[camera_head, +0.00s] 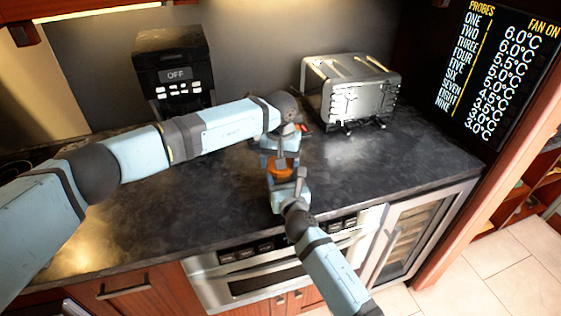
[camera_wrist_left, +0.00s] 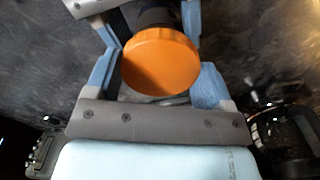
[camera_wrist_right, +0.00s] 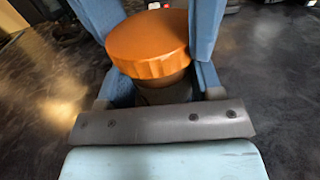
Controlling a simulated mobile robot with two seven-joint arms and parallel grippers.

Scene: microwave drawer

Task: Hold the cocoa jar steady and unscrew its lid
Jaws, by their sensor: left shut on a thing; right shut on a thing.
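The cocoa jar stands upright on the dark counter, with its orange lid (camera_head: 281,167) on top. The ridged lid also shows in the left wrist view (camera_wrist_left: 160,62) and the right wrist view (camera_wrist_right: 148,43). My left gripper (camera_head: 279,146) reaches the jar from the far side and is shut, its fingers flanking the lid. My right gripper (camera_head: 286,182) comes from the near side and is shut on the dark jar body (camera_wrist_right: 163,92) below the lid. The fingers hide most of the jar body. Whether the lid's thread is loose cannot be seen.
A metal toaster (camera_head: 351,90) stands behind to the right, and a black coffee machine (camera_head: 173,72) at the back left. The dark counter (camera_head: 170,205) is clear around the jar. The counter's front edge and an oven front (camera_head: 250,284) lie close below my right arm.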

